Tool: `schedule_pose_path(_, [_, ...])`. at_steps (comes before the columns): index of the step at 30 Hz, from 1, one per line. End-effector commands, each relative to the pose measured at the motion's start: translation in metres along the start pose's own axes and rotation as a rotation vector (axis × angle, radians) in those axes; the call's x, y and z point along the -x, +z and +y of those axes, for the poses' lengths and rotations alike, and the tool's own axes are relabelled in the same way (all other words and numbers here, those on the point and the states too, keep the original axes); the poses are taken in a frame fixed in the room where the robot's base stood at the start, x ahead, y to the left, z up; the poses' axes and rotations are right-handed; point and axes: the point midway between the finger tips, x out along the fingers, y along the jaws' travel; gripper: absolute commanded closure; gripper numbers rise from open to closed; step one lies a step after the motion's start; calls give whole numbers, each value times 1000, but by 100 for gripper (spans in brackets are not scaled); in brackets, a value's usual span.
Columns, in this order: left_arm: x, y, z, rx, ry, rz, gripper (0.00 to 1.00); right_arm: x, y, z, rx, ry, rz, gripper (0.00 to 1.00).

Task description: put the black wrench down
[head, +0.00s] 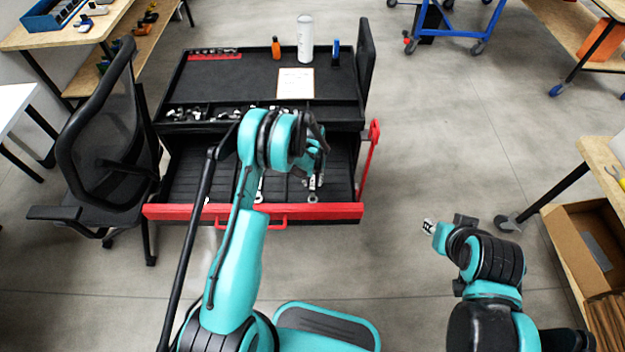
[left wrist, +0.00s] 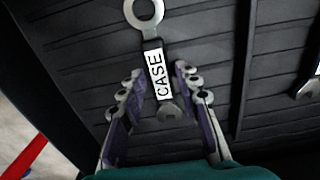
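My left gripper (left wrist: 160,72) is open, with one finger on each side of the wrench and gaps between fingers and label. In the head view my left gripper (head: 318,160) is over the drawer, partly hidden by my arm. My right gripper (head: 430,227) is right of the drawer, over the floor, too small to read.
The drawer (head: 180,211) has a red front. Other wrenches lie in it, one left of the gripper (head: 260,190). The cart top (head: 255,85) holds an orange bottle (head: 276,48), a white cylinder (head: 305,40) and a paper sheet (head: 295,83). A chair (head: 100,150) stands left.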

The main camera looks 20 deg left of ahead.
Motion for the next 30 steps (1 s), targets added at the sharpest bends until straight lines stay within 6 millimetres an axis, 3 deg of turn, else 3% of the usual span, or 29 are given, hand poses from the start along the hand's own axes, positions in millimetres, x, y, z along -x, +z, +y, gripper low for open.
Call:
schedule_pose_path(12, [7,0,0,0,0,0,58,6,-4,0,0,0,0,69])
schedule_pose_path(24, [90,0,0,0,0,0,58,24,-18,0,0,0,0,69])
schedule_pose_path(30, [118,0,0,0,0,0,58,29,-21,0,0,0,0,69])
